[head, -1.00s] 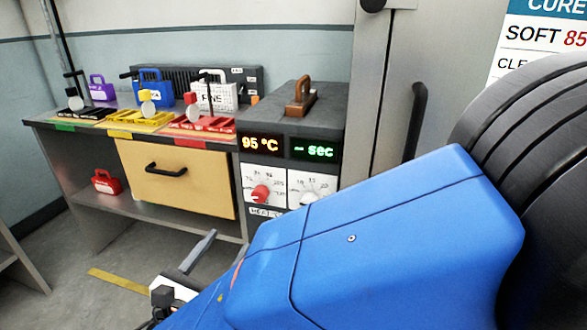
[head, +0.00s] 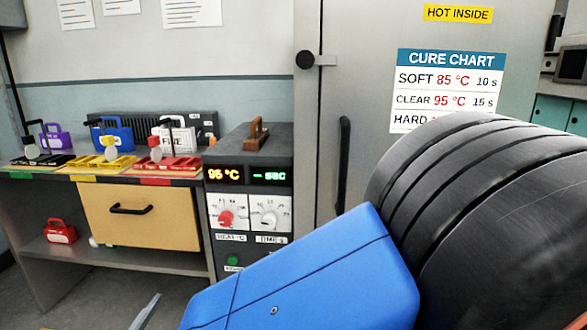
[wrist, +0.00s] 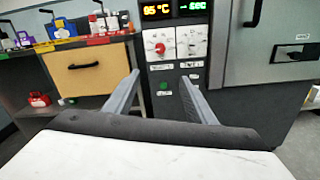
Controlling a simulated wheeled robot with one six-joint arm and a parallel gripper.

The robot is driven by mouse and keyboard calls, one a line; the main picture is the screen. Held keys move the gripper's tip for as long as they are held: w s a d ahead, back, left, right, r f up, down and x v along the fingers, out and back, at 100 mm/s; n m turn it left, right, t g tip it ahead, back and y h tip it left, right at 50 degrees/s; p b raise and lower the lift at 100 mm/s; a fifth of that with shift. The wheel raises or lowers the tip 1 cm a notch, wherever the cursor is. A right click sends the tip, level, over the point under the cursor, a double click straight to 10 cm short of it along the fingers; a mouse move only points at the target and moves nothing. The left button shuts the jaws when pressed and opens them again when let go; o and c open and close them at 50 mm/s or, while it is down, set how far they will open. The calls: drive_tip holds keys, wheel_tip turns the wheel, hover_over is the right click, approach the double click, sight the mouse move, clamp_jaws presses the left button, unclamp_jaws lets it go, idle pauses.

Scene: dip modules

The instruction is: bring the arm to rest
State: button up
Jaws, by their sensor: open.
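My gripper (wrist: 160,97) shows in the wrist view with its two grey fingers spread wide apart and nothing between them. It points toward the control unit (wrist: 178,50) with the red and white dials, and stands apart from it. In the head view my blue arm fills the lower middle and right. Only the tip of one grey finger (head: 146,312) shows there at the bottom edge; the rest of the gripper is out of that picture.
The bench bears coloured modules, a yellow drawer (head: 140,216) and a red case (head: 61,231) on its lower shelf. The control unit (head: 248,180) reads 95 °C. A tall grey cabinet (head: 345,70) with a cure chart (head: 445,90) stands right. Floor shows at lower left.

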drive_tip(key=w+d+m+g+h, duration=0.2)
drive_tip(key=w+d+m+g, duration=0.15)
drive_tip(key=d, duration=0.65)
drive_tip(key=w+d+f+m+g+h, duration=0.1)
drive_tip(key=w+d+m+g+h, duration=0.3)
drive_tip(key=d, duration=0.7)
drive_tip(key=w+d+m+g+h, duration=0.15)
drive_tip(key=w+d+m, duration=0.3)
drive_tip(key=d, duration=0.55)
drive_tip(key=s+d+f+m+g+y, duration=0.1)
drive_tip(key=s+d+m+g, duration=0.25)
drive_tip(key=d, duration=0.35)
drive_tip(key=s+d+f+m+g+y, duration=0.1)
drive_tip(key=s+d+m+g+y, duration=0.1)
drive_tip(key=d+m, duration=0.35)
drive_tip(key=s+d+m+t+y, duration=0.1)
drive_tip(key=s+d+m+y, duration=0.4)
drive_tip(key=s+d+m, duration=0.3)
drive_tip(key=s+m, duration=0.2)
drive_tip(key=m, duration=0.1)
drive_tip(key=shift+f+y, duration=0.35)
drive_tip(key=shift+d, duration=0.1)
drive_tip(key=shift+c, duration=0.5)
